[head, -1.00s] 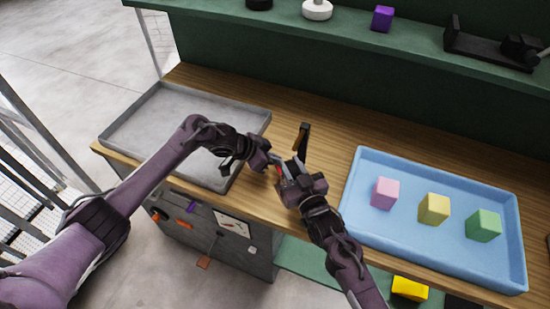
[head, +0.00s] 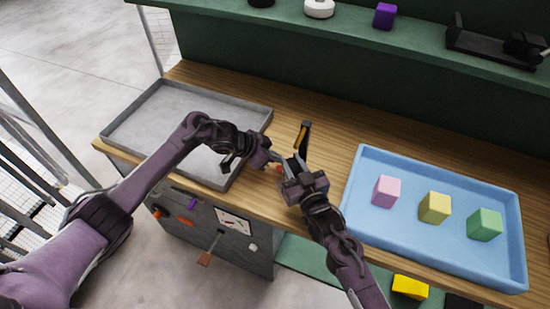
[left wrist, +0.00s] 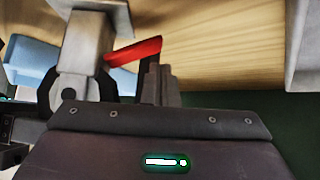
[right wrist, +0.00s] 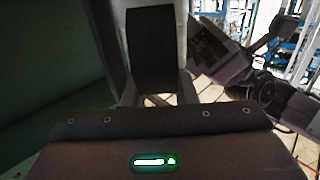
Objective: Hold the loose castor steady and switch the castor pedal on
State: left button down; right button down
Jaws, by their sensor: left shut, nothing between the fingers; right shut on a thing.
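The castor is mostly hidden between my grippers. In the right wrist view its broad black wheel (right wrist: 151,50) shows between the pale fingers of my right gripper (head: 293,168), which is shut on it. The red pedal (left wrist: 135,52) shows in the left wrist view, slanting upward to the right; only a small red bit (head: 279,169) shows in the head view. My left gripper (head: 278,157) is shut and empty, close beside the castor at the pedal's side. I cannot tell whether it touches the pedal, nor how the pedal is set.
A thin dark upright piece with an orange face (head: 301,137) stands behind my right gripper. A grey tray (head: 128,112) lies left on the wooden bench. A blue tray (head: 440,260) with pink, yellow and green blocks lies right. A green shelf (head: 390,38) runs behind.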

pick_arm(q)
jog(key=shift+r, duration=0.3)
jog(key=shift+w+a+r, duration=0.1)
jog(key=shift+w+r, duration=0.15)
jog(key=shift+r, duration=0.1)
jog(key=w+a+r, duration=0.1)
jog(key=a+r, duration=0.7)
jog(key=shift+a+r, duration=0.25)
jog(key=shift+r, duration=0.15)
pick_arm(e)
jog(key=c, duration=1.1)
grip_release()
